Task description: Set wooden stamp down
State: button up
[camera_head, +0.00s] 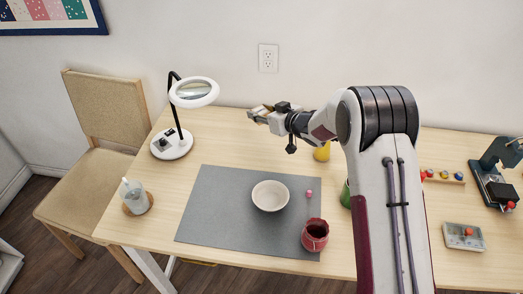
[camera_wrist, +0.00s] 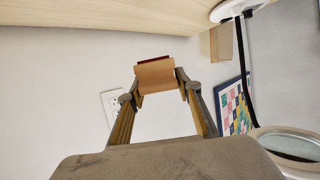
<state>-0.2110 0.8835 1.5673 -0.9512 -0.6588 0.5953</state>
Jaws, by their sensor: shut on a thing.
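My gripper (camera_head: 262,112) is raised above the back of the wooden table, between the lamp and my arm. In the wrist view my gripper (camera_wrist: 160,82) is shut on the wooden stamp (camera_wrist: 155,75), a light wood block with a dark red strip along its far edge. The stamp is clear of the table and touches only the fingers. In the head view the stamp is too small and too covered by the fingers to make out clearly.
A grey mat (camera_head: 215,215) bears a pale bowl (camera_head: 270,195) and a dark red pot (camera_head: 315,237). A magnifier lamp (camera_head: 194,92) stands left of my gripper. A yellow object (camera_head: 322,152) and a green one (camera_head: 345,196) are near my arm.

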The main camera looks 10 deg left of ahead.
jog(key=shift+d+f, duration=0.1)
jog(key=shift+f, duration=1.9)
send_over(261, 150)
jog(key=shift+d+f, duration=0.1)
jog(key=shift+f, duration=3)
jog(key=shift+f, duration=0.1)
jog(key=shift+f, duration=1.8)
jog(key=shift+f, duration=0.15)
jog(key=o, duration=1.1)
jog(key=shift+s+d+r, duration=0.1)
jog(key=shift+r, duration=0.1)
